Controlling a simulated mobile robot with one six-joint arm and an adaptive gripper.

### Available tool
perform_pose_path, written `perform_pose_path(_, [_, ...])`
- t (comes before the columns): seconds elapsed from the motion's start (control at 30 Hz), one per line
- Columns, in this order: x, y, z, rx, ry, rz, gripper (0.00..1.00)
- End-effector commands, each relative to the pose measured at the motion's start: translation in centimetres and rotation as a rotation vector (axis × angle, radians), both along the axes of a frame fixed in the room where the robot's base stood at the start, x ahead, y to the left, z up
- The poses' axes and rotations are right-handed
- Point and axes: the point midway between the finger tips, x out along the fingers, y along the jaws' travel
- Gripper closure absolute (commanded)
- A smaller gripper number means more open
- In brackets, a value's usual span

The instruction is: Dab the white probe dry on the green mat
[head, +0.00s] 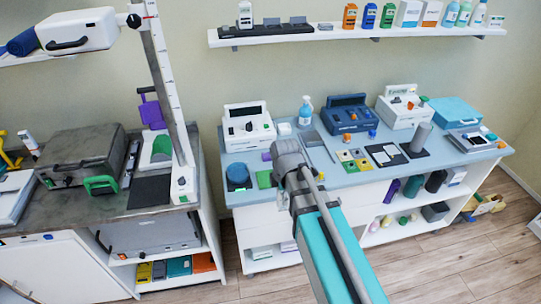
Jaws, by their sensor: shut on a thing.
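A small flat green mat (264,179) lies on the blue-grey counter, just left of my arm and near the counter's front edge. My arm reaches up from the bottom of the head view, and its grey joint stands in front of the counter beside the mat. My gripper's fingers do not show; they are out of sight behind or below my arm. I cannot make out the white probe in this view. Whether anything touches the mat is hidden or too small to tell.
A blue round pot (238,175) stands left of the mat. A white device (248,127) stands behind it, and a blue device (348,114) further right. Small coloured blocks (352,160) and a dark pad (387,155) lie right of my arm. A white post (168,90) rises at left.

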Motion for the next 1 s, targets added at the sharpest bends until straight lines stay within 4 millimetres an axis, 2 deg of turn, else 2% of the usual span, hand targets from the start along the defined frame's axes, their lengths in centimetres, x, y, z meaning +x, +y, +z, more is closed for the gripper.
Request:
perform_pose_path(0.03, [2.2, 0.6, -0.3, 0.0, 0.0, 0.0, 1.0])
perform_pose_path(0.4, [14.6, 4.2, -1.6, 0.0, 0.0, -0.001, 1.0])
perform_pose_path(0.5, [17.3, 5.0, -1.9, 0.0, 0.0, -0.001, 1.0])
perform_pose_path(0.7, [20.7, 5.9, -2.2, 0.0, 0.0, -0.001, 1.0])
perform_pose_path(0.8, [21.4, 6.1, -2.2, 0.0, 0.0, -0.001, 1.0])
perform_pose_path(1.0, [21.5, 6.1, -2.2, 0.0, 0.0, -0.002, 1.0])
